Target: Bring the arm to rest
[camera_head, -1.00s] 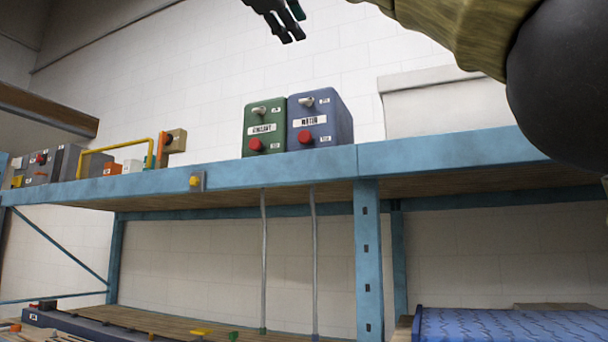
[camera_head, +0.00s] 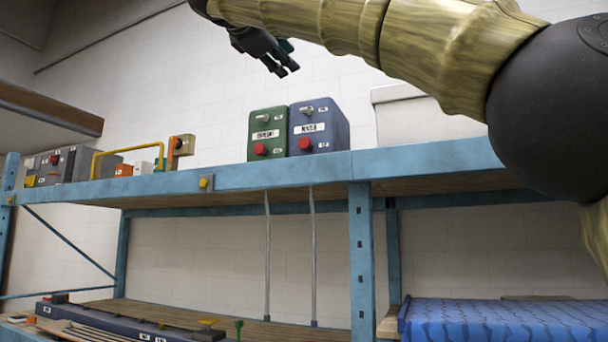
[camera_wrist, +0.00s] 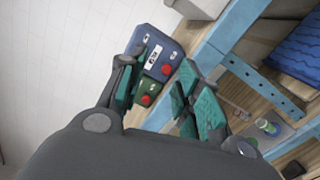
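My arm reaches in from the right of the head view, and my gripper (camera_head: 282,68) hangs from its end, above and in front of the upper shelf. In the wrist view my gripper (camera_wrist: 160,92) has its two teal-padded fingers spread apart with nothing between them. Beyond the fingers are a blue box (camera_wrist: 158,47) and a green box (camera_wrist: 147,90), each with a red button. The same green box (camera_head: 267,134) and blue box (camera_head: 319,127) stand side by side on the shelf in the head view, apart from the gripper.
The blue-edged upper shelf (camera_head: 280,174) spans the view. Grey boxes (camera_head: 70,163) and a yellow frame (camera_head: 95,165) stand at its left. A pale box (camera_head: 420,108) is behind my arm. A blue ridged item (camera_head: 500,320) lies low at right. The wall above the shelf's left half is clear.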

